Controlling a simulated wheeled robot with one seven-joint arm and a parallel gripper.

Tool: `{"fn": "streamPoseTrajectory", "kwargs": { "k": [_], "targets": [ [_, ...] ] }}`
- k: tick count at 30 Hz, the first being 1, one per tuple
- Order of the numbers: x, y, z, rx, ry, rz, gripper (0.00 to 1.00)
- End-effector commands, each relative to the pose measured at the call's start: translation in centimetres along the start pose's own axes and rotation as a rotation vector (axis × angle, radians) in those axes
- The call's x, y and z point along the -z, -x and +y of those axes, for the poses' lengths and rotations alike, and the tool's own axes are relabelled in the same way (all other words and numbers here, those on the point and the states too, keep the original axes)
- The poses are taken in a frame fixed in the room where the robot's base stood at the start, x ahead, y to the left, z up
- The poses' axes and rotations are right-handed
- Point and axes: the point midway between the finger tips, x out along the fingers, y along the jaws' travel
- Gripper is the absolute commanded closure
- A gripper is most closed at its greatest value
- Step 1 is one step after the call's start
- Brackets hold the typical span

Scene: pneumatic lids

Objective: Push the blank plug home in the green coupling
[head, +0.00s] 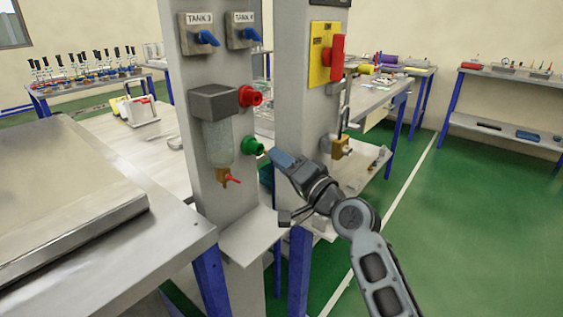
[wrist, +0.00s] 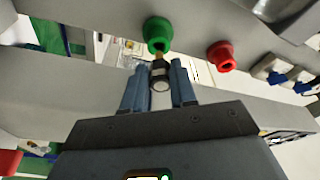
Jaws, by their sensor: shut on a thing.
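The green coupling (head: 253,146) sticks out of the grey post, below the red coupling. In the wrist view the green coupling (wrist: 158,34) is straight ahead of my gripper (wrist: 158,78). My gripper is shut on the blank plug (wrist: 160,86), which has a pale rear end, a dark band and a brass-coloured tip. The tip points at the green coupling and appears to be at its mouth; I cannot tell how far in it is. In the head view my gripper (head: 277,158) is just right of the green coupling, and its fingers hide the plug.
A red coupling (head: 250,96) sits above the green one. A filter bowl with a red drain lever (head: 231,180) hangs to its left. A second post with a yellow and red switch (head: 327,56) and a brass fitting (head: 340,147) stands close on the right. A grey shelf (head: 250,236) juts out below.

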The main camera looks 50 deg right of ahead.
Motion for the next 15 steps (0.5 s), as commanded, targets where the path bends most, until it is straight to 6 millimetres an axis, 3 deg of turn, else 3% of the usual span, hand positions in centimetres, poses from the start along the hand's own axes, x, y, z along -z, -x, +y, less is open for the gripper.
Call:
{"fn": "streamPoseTrajectory", "kwargs": {
  "k": [15],
  "targets": [
    [-0.11, -0.5, -0.05, 0.001, -0.001, 0.0, 1.0]
  ]
}}
